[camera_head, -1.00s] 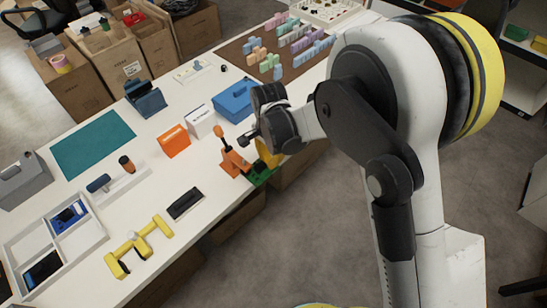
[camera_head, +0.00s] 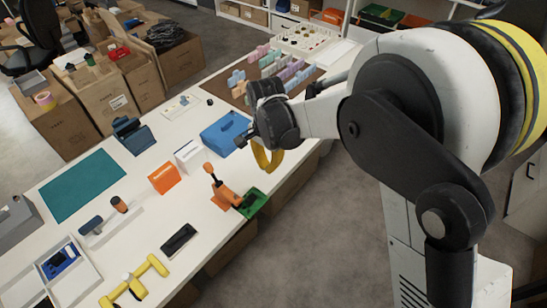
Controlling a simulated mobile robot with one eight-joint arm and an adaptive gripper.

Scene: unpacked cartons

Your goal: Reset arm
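My arm comes in from the right and its dark wrist hangs over the table's right edge. My gripper (camera_head: 243,141) is at the end of the wrist, small and dark, near the blue box. Whether its fingers are open or shut is too small to tell. A yellow curved band (camera_head: 265,158) shows just under the wrist; I cannot tell if it is part of my arm. The gripper appears apart from the things on the table (camera_head: 133,235).
Near the wrist are a blue box (camera_head: 224,133), an orange tool (camera_head: 222,190), a green tray (camera_head: 253,203) and a white box (camera_head: 188,156). Pastel blocks (camera_head: 290,75) stand behind. Cartons (camera_head: 57,118) line the far left. Grey floor (camera_head: 325,220) is clear right of the table.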

